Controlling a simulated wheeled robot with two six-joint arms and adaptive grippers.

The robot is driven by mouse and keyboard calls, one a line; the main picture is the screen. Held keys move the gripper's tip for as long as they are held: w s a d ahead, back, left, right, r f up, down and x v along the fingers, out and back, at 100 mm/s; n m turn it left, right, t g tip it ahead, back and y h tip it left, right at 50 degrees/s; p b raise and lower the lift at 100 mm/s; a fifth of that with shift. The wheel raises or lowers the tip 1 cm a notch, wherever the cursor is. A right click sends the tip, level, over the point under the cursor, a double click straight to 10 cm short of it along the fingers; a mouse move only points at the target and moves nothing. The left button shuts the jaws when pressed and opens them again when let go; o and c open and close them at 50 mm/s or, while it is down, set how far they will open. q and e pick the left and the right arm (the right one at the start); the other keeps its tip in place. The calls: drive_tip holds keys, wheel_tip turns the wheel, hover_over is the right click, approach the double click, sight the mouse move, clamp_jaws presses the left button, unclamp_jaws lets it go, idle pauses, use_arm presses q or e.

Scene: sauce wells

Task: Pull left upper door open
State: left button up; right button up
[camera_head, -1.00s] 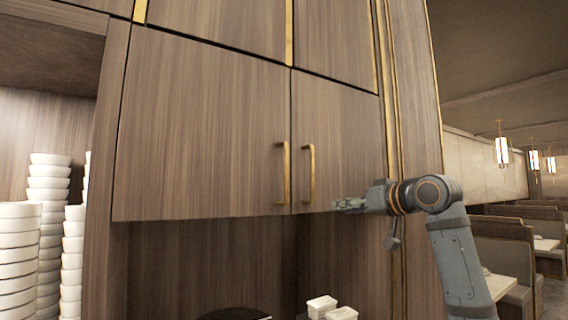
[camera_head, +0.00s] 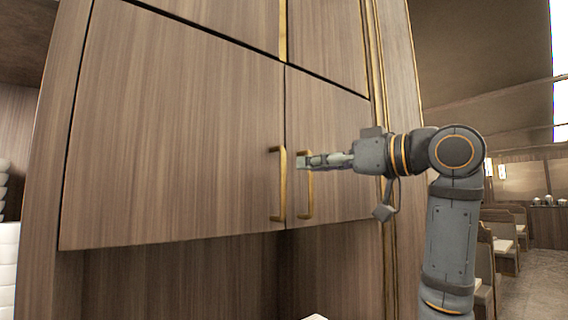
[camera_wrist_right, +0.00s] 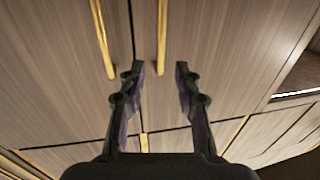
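The left upper door (camera_head: 175,130) is a wide brown wood panel, closed flush in the cabinet. Its vertical brass handle (camera_head: 282,185) is at its right edge. My right gripper (camera_head: 303,162) comes in from the right, its fingertips overlapping the right door's handle (camera_head: 307,205) and pointing at the left one. In the right wrist view, which looks upside down, the fingers (camera_wrist_right: 160,68) are spread. The left door's handle (camera_wrist_right: 162,35) lies in line with the gap between them; I cannot tell whether it is between the tips in depth. My left gripper is out of view.
The narrower right door (camera_head: 335,120) is closed beside the left one. Below both is an open recess (camera_head: 180,280). White bowls (camera_head: 8,260) are stacked at the far left. Seating and tables are far off at right.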

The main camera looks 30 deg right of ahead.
sight(284, 165)
drive_tip(key=p+x, duration=0.1)
drive_tip(key=x, duration=0.4)
drive_tip(key=shift+a+r, duration=0.1)
drive_tip(key=shift+r, duration=0.05)
drive_tip(key=x, duration=0.1)
drive_tip(key=p+x, duration=0.1)
drive_tip(key=x, duration=0.1)
drive_tip(key=shift+w+f+p, duration=0.3)
drive_tip(key=shift+w+p, duration=0.1)
drive_tip(key=shift+s, duration=0.15)
drive_tip(key=shift+c, duration=0.4)
drive_tip(key=shift+a, duration=0.1)
drive_tip(key=c, duration=0.5)
clamp_jaws()
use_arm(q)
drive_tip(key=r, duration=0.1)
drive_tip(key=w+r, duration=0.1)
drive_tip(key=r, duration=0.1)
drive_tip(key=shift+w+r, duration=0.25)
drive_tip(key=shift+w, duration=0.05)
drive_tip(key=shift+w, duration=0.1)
